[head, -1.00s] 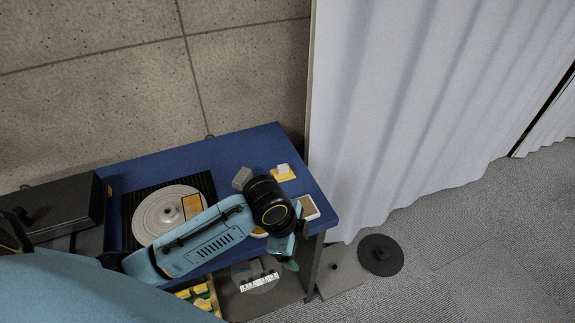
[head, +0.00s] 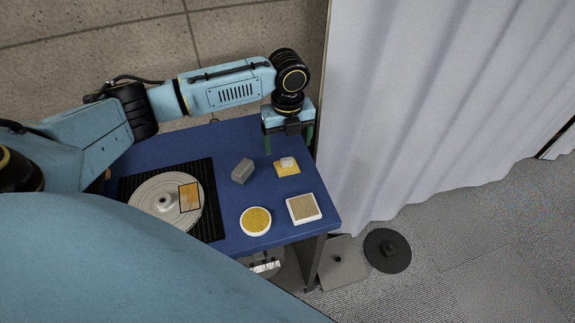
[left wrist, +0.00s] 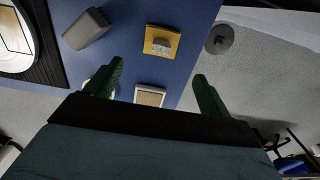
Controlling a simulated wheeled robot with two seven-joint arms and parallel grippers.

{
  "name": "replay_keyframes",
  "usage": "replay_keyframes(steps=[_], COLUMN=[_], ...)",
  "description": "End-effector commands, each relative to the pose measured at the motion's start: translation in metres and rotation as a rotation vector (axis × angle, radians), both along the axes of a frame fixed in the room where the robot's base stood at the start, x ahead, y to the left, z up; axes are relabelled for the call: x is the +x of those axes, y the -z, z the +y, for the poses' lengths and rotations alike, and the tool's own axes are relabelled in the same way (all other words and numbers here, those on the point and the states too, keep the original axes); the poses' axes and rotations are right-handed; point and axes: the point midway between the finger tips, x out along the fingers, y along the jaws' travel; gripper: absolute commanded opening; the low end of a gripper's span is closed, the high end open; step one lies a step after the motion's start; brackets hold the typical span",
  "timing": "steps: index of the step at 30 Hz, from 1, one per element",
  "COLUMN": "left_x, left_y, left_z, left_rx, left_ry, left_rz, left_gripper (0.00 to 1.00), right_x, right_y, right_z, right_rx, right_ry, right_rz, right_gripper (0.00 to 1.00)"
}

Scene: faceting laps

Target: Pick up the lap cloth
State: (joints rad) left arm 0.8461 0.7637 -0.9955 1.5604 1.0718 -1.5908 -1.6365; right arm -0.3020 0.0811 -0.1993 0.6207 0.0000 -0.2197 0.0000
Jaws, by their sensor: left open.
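A flat yellow square with a pale raised lump on top (head: 287,169) lies near the right edge of the blue table; it looks like the lap cloth, but I cannot be sure. In the left wrist view the yellow square (left wrist: 162,43) lies beyond the fingertips, between their lines. My left gripper (head: 289,140) is open and empty, with green fingers, above the table's far right corner, behind the yellow square and apart from it. The open fingers also show in the left wrist view (left wrist: 155,90). My right gripper is not in view.
On the blue table (head: 225,232), a grey block (head: 242,171) lies left of the yellow square. A round yellow-filled dish (head: 255,221) and a square white-rimmed tray (head: 303,208) stand in front. A grey disc (head: 160,213) lies on a black mat. A curtain (head: 400,110) hangs at right.

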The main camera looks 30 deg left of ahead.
Motion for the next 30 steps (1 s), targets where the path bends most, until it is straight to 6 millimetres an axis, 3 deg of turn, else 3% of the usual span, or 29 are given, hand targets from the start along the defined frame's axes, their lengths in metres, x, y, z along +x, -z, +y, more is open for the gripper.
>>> replay_keyframes(steps=[3,11,19,28,30], left_x=[0.000,0.000,0.001,0.001,0.001], left_y=[0.021,0.041,0.079,0.085,0.084], left_z=[0.000,0.000,0.002,0.002,0.002], left_rx=[-0.001,0.000,0.000,-0.001,-0.001], left_ry=[-0.001,-0.001,-0.002,-0.001,-0.001], left_rz=[0.001,0.000,0.000,-0.002,-0.002], left_gripper=[0.82,0.82,0.82,0.82,0.75], right_x=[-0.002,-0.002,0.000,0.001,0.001], right_y=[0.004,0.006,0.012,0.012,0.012], right_z=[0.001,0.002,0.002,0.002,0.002], right_rx=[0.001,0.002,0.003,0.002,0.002], right_ry=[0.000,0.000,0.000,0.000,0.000], right_rz=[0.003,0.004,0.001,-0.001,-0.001], right_gripper=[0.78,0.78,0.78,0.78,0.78])
